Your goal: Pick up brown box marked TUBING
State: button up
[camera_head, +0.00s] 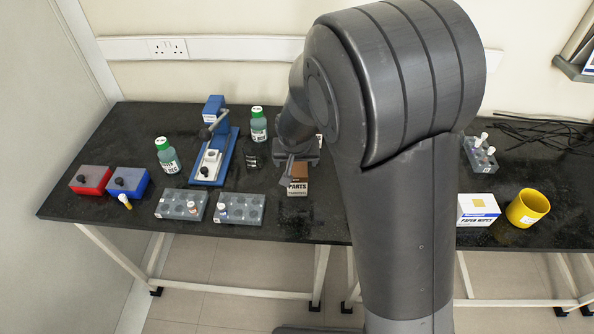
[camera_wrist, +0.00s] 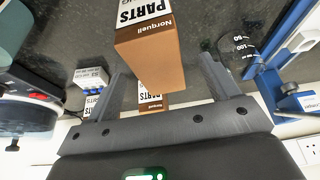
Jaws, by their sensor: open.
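The smaller line under PARTS is too blurred to read there. In the wrist view, the near brown box (camera_wrist: 152,62) shows PARTS, Norquell and a cut-off grey word ending in NG. My gripper (camera_wrist: 163,66) is open, with one finger on each side of this box and gaps visible. It holds nothing. A second PARTS box (camera_wrist: 152,102) shows farther back between the fingers. My arm hides part of this area in the head view.
Left are a blue press (camera_head: 214,150), green-capped bottles (camera_head: 167,155) and (camera_head: 258,125), grey racks (camera_head: 181,205) and (camera_head: 238,209), and red and blue boxes (camera_head: 90,180) and (camera_head: 128,182). Right are a paper wipes box (camera_head: 477,210), a yellow cup (camera_head: 527,208) and a grey rack (camera_head: 480,155).

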jog(key=shift+x, duration=3.65)
jog(key=shift+d+f, duration=0.1)
jog(key=shift+d, duration=0.05)
jog(key=shift+c, duration=0.3)
jog(key=c, duration=1.1)
